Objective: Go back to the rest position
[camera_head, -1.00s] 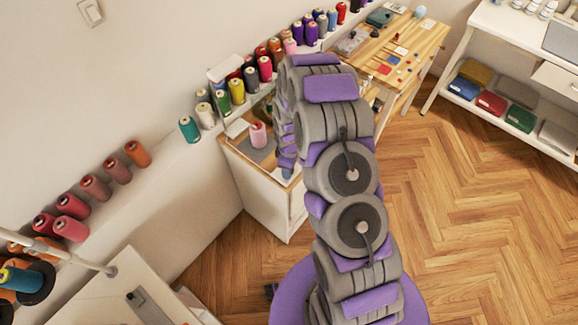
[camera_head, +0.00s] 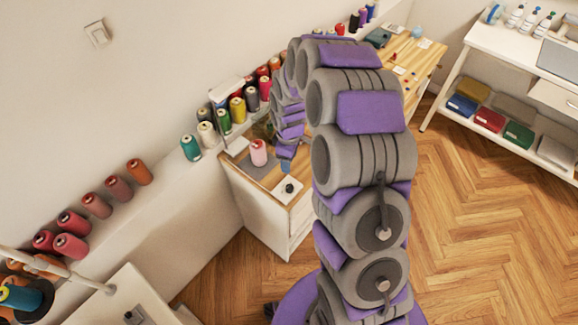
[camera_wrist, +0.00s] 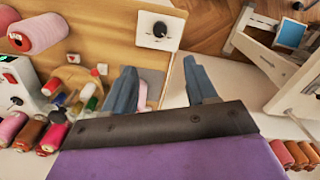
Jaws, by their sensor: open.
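My gripper (camera_wrist: 160,68) is open in the wrist view, with two blue-grey fingers apart and nothing between them. In the head view my gripper (camera_head: 286,163) hangs at the end of my arched grey and purple arm, over a small white cabinet with a wooden top (camera_head: 236,172). A white square piece with a black knob (camera_head: 289,189) lies on the cabinet top, just below the gripper in the picture. It also shows beyond the fingertips in the wrist view (camera_wrist: 160,30). A pink spool (camera_head: 258,152) stands to the gripper's left.
Several thread spools (camera_head: 190,147) line the wall ledge behind the cabinet. A wooden table (camera_head: 424,60) stands at the back. A white shelf unit (camera_head: 447,92) with folded cloths is at the right. The wooden floor (camera_head: 480,200) at the right is clear.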

